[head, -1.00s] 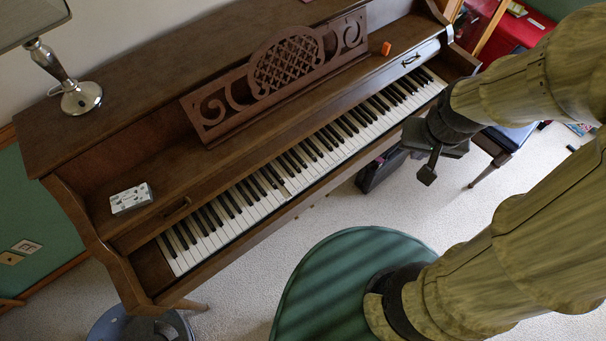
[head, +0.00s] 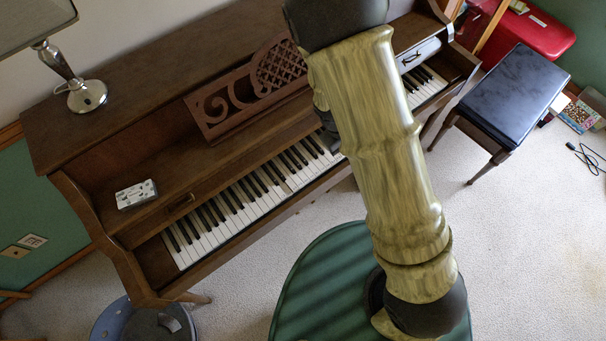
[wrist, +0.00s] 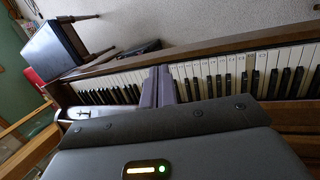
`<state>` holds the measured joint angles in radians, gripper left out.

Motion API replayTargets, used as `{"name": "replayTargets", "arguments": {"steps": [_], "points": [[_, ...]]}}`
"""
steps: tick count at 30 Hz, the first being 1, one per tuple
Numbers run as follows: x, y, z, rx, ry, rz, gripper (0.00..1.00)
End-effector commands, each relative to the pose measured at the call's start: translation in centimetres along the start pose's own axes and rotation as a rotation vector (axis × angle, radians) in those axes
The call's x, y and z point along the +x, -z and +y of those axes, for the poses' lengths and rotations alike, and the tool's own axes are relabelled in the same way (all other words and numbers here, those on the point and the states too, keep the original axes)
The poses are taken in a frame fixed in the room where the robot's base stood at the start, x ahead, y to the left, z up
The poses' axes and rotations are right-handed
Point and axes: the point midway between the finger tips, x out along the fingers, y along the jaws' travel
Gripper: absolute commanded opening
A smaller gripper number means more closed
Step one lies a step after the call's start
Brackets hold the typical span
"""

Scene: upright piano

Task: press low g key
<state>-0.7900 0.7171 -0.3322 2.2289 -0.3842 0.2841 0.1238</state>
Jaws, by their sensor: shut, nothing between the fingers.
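The upright piano's keyboard (head: 222,214) runs diagonally across the head view, its low end at lower left. One tan-tinted key (head: 286,187) stands out among the white keys, and a tan key (wrist: 250,62) also shows in the wrist view. I cannot tell which key is the low g. My gripper (wrist: 161,88) shows in the wrist view as two grey-purple fingers, closed together and empty, in front of the keys. Whether they touch any key cannot be told. In the head view my arm hides the fingers and the middle-right keys.
A carved music stand (head: 225,100) rises above the keys. A small patterned box (head: 136,194) and a lamp (head: 87,95) are on the piano at left. A black bench (head: 515,90) stands at right. A round green surface (head: 315,285) is at the bottom. Carpet is open at lower right.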

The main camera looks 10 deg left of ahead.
Motion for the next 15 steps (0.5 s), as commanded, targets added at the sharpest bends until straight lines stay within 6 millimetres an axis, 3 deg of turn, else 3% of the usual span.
{"name": "replayTargets", "arguments": {"steps": [9,15], "points": [[4.5,5.6,-6.7,-0.471,-0.280,-0.032,0.00],[6.1,8.5,-10.7,-0.750,-0.472,-0.018,0.00]]}}
